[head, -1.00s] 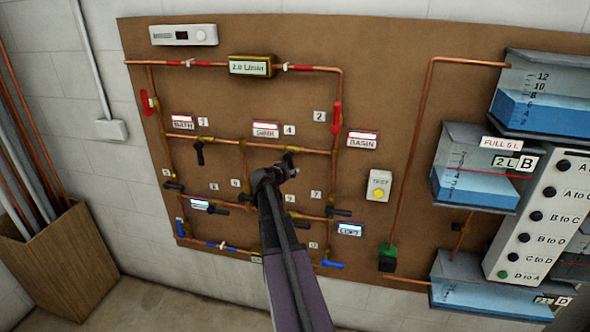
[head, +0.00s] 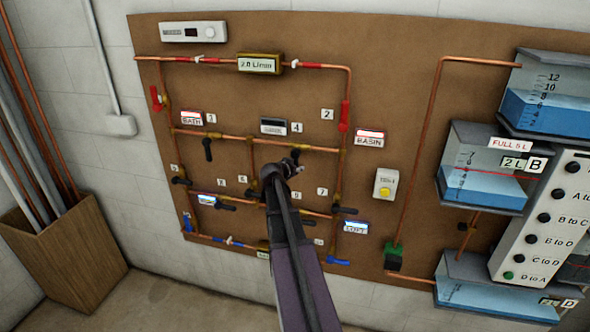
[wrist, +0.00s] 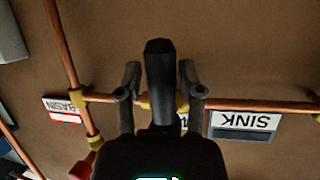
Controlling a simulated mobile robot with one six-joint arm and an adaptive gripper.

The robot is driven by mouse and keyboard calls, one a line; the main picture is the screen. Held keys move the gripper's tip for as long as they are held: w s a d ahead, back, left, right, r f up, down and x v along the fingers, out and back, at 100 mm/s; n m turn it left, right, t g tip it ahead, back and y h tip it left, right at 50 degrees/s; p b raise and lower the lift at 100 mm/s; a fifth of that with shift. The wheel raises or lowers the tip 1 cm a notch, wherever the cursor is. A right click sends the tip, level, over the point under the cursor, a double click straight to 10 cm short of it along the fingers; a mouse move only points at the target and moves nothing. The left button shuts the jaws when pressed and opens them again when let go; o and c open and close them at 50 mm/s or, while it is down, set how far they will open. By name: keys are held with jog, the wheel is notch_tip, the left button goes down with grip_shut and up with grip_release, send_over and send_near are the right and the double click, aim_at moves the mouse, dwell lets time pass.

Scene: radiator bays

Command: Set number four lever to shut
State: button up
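The number four label (head: 297,128) stands beside the SINK sign (head: 274,126), above a horizontal copper pipe. In the wrist view, which is upside down, a black lever handle (wrist: 160,75) sticks up across that pipe, at right angles to it, from a brass valve. My gripper (wrist: 160,80) has one finger on each side of the handle, with a narrow gap on both sides. In the head view my gripper (head: 284,168) covers most of this lever. The SINK sign (wrist: 246,124) shows a dark grey band; the number label is mostly hidden behind my gripper.
A red lever (head: 345,115) hangs on the right pipe. Several more levers lie below. A yellow-button box (head: 386,184) and water tanks stand right.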

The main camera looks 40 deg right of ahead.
jog(key=shift+w+a, duration=0.1)
dwell(0.6)
jog(key=shift+a, duration=0.15)
jog(key=s+a+f+n+g+y+b, duration=0.1)
jog(key=s+a+f+n+y, duration=0.25)
jog(key=a, duration=1.05)
jog(key=a+f+n+g+y+b, duration=0.1)
jog(key=a+f+n+y, duration=0.45)
jog(key=a, duration=0.85)
jog(key=s+a+f+n+g+y, duration=0.1)
jog(key=s+a+f, duration=0.1)
jog(key=a, duration=0.5)
jog(key=s+a+f+n+g+y+b, duration=0.1)
jog(key=s+a+f+n, duration=0.1)
jog(key=s+a, duration=0.3)
jog(key=s+a+f+n+y, duration=0.1)
jog(key=s+a+f+n, duration=0.1)
jog(key=a, duration=0.8)
jog(key=shift+s+a+g+y+b, duration=0.3)
jog(key=shift+s+a+g, duration=0.1)
jog(key=shift+s, duration=0.3)
